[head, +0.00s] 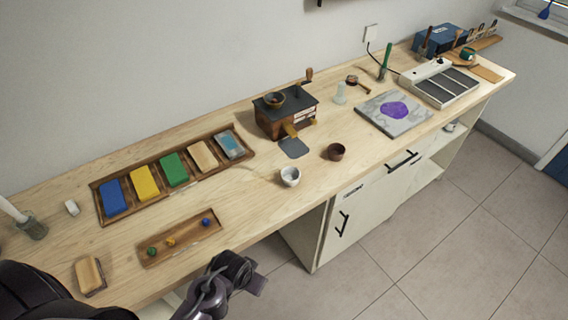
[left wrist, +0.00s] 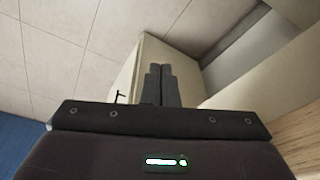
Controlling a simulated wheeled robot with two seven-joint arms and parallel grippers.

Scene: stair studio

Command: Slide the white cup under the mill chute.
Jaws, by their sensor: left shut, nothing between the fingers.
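The white cup (head: 290,177) stands upright on the bench near its front edge. The mill (head: 285,117) is a wooden box with a dark top, a bowl and a crank. Its chute (head: 291,130) juts from the front, above a dark grey pad (head: 294,149). The cup is in front of the pad and apart from it. My left gripper (left wrist: 162,70) is shut and empty in the left wrist view, with a pale cabinet behind its fingers. In the head view my left arm is low, by the bench's front edge, well left of the cup. My right gripper is not in view.
A brown cup (head: 336,153) stands right of the white cup. A wooden tray (head: 246,150) with coloured blocks lies to the left, and a small tray (head: 150,262) with knobs lies nearer. A marbled slab (head: 419,121) lies further right. Bare bench separates cup and pad.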

